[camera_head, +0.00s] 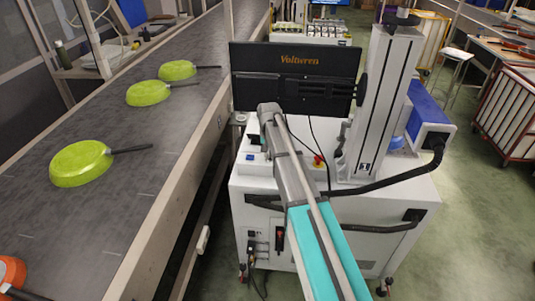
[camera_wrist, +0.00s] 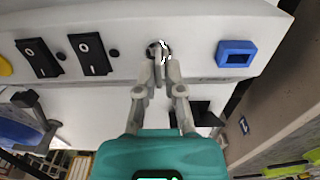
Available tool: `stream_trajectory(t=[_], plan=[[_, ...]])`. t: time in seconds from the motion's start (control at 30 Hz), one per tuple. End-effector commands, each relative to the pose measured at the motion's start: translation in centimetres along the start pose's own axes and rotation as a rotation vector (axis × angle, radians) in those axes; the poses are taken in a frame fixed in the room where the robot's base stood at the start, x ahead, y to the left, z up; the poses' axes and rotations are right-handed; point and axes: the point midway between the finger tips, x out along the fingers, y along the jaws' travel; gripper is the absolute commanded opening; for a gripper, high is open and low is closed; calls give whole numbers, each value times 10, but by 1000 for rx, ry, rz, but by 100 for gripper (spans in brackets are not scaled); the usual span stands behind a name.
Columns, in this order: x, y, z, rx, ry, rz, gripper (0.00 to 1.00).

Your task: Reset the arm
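My arm reaches forward over the white machine cabinet in the head view; my gripper there is mostly hidden behind my own arm. In the wrist view my gripper (camera_wrist: 161,70) has two grey fingers converging close together in front of a white panel. Their tips are at a small round dark fitting (camera_wrist: 153,51) with a bright white part. I cannot tell whether the fingers touch or pinch it. Two black rocker switches (camera_wrist: 92,54) are to the left, and a blue rectangular socket (camera_wrist: 236,54) is to the right.
A black monitor (camera_head: 295,78) and a white column (camera_head: 378,95) stand on the white cabinet (camera_head: 400,192). Left, a conveyor (camera_head: 125,205) carries several green pans (camera_head: 82,163) and an orange pan (camera_head: 12,271). Green floor (camera_head: 480,220) is open at right.

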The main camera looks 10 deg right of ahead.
Motion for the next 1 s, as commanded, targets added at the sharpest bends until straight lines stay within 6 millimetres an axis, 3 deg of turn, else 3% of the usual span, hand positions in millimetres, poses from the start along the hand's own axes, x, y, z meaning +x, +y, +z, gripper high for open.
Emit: stream_trajectory(t=[0.03,0.13,0.57,0.77,1.0], plan=[[0,0,0,0,-1,0,26],[0,0,0,1,-3,1,41],[-3,1,2,2,-5,2,41],[-18,1,2,2,-6,2,41],[-54,1,2,2,-6,2,41]])
